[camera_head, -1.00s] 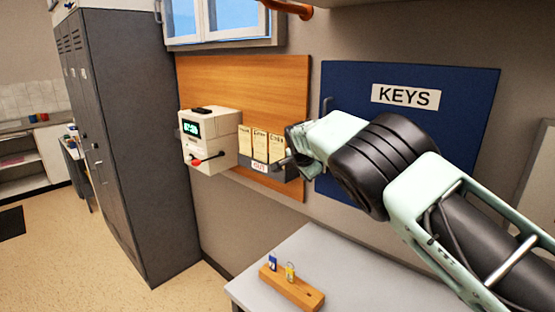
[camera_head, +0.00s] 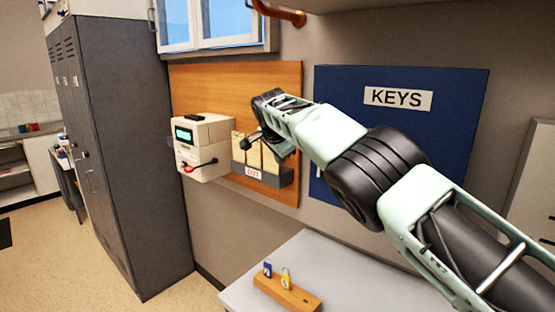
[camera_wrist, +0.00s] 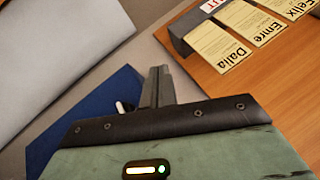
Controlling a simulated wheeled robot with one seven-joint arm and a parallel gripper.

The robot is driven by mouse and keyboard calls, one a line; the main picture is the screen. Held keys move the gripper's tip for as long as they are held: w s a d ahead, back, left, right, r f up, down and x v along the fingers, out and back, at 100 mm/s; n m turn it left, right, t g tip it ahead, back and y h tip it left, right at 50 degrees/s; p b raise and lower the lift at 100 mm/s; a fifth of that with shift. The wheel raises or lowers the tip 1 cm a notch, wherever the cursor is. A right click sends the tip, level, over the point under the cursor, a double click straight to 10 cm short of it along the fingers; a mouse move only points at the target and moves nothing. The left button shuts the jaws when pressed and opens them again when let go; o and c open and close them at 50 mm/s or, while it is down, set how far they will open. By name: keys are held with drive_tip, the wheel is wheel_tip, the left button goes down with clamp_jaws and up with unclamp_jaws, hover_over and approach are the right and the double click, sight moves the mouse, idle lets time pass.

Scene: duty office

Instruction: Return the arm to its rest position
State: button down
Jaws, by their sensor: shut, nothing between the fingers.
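My gripper (camera_head: 250,142) is at the end of my raised arm, in front of the wooden wall board (camera_head: 220,85). It looks close to the card rack in the head view, but I cannot tell the gap. In the wrist view its narrow fingers (camera_wrist: 158,86) are together with nothing between them. My arm stretches from the lower right across the blue KEYS board (camera_head: 345,85) and hides part of it.
A grey OUT rack (camera_head: 275,178) with name cards and a white time clock (camera_head: 200,150) are on the wooden board. Below stands a grey table (camera_head: 325,255) with a wooden block (camera_head: 285,291) holding two tags. A dark locker (camera_head: 125,150) stands left.

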drive_tip(key=s+d+f+n+g+y+b, duration=0.1)
drive_tip(key=s+d+f+n+g+b, duration=0.1)
drive_tip(key=s+d, duration=0.4)
drive_tip(key=s+f+n+g+y+b, duration=0.1)
drive_tip(key=s+f+n, duration=0.15)
drive_tip(key=s, duration=0.85)
drive_tip(key=s+f+n+g+y+b, duration=0.15)
drive_tip(key=s+n, duration=0.25)
drive_tip(key=s, duration=0.6)
drive_tip(key=s+f+n+g+b, duration=0.15)
drive_tip(key=s+n, duration=0.25)
drive_tip(key=s, duration=0.7)
drive_tip(key=s+d+f+n+h, duration=0.1)
drive_tip(key=s+d+f+n, duration=0.2)
drive_tip(key=s, duration=0.6)
drive_tip(key=s+d+f+n+g+b, duration=0.1)
drive_tip(key=s+d+f+n, duration=0.2)
drive_tip(key=s, duration=0.6)
drive_tip(key=shift+d+f+h, duration=0.3)
drive_tip(key=shift+d+h, duration=0.05)
drive_tip(key=shift+d, duration=0.2)
